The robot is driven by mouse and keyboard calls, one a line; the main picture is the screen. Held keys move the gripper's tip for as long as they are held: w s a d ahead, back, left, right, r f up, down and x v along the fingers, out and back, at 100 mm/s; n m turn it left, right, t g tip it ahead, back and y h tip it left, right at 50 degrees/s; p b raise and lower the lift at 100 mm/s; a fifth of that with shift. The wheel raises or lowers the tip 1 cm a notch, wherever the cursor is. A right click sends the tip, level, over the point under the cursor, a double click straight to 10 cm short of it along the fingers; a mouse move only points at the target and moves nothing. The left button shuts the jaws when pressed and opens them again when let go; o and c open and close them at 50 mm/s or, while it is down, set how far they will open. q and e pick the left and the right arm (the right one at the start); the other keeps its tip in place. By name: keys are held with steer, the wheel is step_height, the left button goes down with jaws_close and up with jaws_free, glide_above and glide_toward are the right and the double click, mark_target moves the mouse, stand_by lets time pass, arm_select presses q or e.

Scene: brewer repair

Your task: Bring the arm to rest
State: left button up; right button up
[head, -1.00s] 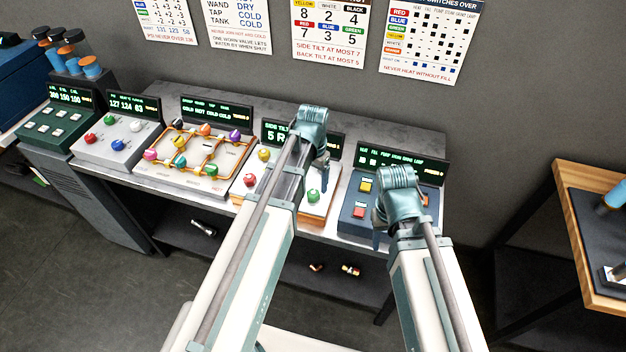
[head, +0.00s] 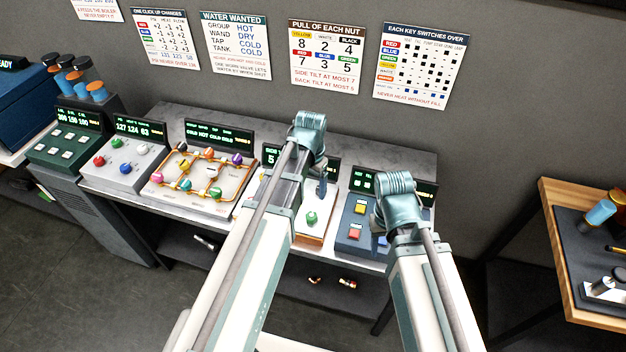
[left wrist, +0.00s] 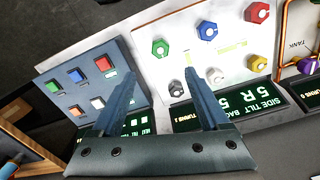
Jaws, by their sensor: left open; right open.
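My left arm reaches up from the bottom of the head view, and its gripper (head: 321,187) hangs over the panel with coloured nuts (head: 309,236). In the left wrist view, the two fingers of that gripper (left wrist: 160,105) stand apart with nothing between them, above the nut panel (left wrist: 172,75). Green, blue, yellow and other nuts show there, apart from the fingers.
A long grey bench (head: 400,158) carries several panels, including a valve panel (head: 208,203) and a knob panel (head: 125,172). A shelf below holds small loose parts. A wooden side table (head: 553,246) stands at the right. Wall charts (head: 327,55) hang behind. Floor at left is open.

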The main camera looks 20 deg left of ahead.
arm_select(q)
steer(key=s+d+f+y+b, duration=0.1)
steer(key=s+d+f+b, duration=0.9)
steer(key=s+f+b, duration=0.3)
steer(key=shift+s+d+f+b, duration=0.25)
steer(key=shift+s+f+b, duration=0.05)
steer(key=shift+s, duration=0.35)
stand_by(1.0)
